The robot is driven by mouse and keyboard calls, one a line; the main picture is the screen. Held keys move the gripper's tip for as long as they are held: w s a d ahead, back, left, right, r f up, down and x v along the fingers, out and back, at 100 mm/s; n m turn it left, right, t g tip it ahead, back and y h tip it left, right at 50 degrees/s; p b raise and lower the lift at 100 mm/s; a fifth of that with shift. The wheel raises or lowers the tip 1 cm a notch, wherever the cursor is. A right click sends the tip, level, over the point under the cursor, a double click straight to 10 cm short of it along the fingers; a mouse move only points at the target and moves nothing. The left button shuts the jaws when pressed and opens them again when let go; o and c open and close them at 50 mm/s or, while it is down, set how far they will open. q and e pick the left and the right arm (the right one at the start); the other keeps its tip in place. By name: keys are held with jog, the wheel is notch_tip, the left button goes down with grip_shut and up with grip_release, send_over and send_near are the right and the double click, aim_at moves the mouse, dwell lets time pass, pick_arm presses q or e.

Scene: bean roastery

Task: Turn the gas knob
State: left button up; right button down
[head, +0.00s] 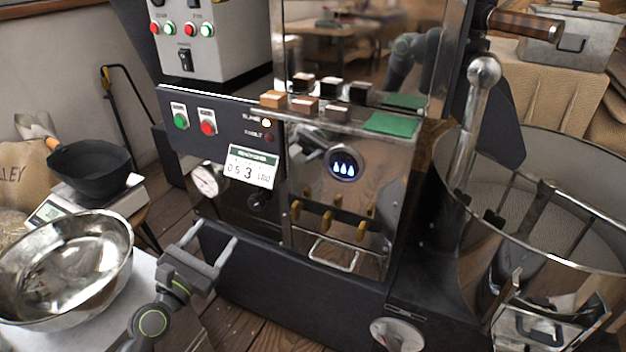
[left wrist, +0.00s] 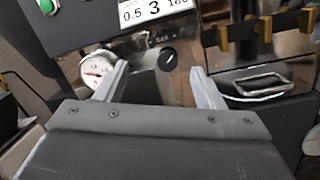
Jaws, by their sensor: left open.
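The gas knob (head: 258,199) is a small black dial on the dark front of the roaster, below the display card and right of a round gauge. In the left wrist view the gas knob (left wrist: 168,57) has a white pointer mark and a GAS label beside it. My left gripper (head: 212,237) is open and empty, below and left of the knob in the head view. In the left wrist view the knob appears between its two fingers (left wrist: 160,74), beyond the tips and apart from them. My right gripper is not in view.
The white gauge (head: 206,181) is left of the knob. A wire handle (head: 334,254) and brass hooks (head: 328,222) are to its right. A steel bowl (head: 65,268) and a black pan on a scale (head: 90,168) stand at left. A big drum (head: 550,235) is at right.

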pick_arm(q)
notch_tip(320, 180, down, 3)
jog(key=s+a+n+g+p, duration=0.1)
jog(key=s+a+n+g, duration=0.1)
jog(key=n, duration=0.1)
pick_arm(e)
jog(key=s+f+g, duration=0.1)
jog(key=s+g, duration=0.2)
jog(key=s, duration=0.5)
pick_arm(q)
send_near(254, 205)
jog(key=b+x, duration=0.2)
jog(key=x, duration=0.2)
jog(key=shift+w+f, duration=0.2)
jog(key=shift+w, duration=0.2)
jog(key=b+x, duration=0.1)
jog(key=x, duration=0.2)
jog(key=shift+w+d+r, duration=0.1)
jog(key=shift+w+d, duration=0.1)
jog(key=shift+w, duration=0.1)
jog(key=shift+w+d, duration=0.1)
jog(key=shift+w, duration=0.15)
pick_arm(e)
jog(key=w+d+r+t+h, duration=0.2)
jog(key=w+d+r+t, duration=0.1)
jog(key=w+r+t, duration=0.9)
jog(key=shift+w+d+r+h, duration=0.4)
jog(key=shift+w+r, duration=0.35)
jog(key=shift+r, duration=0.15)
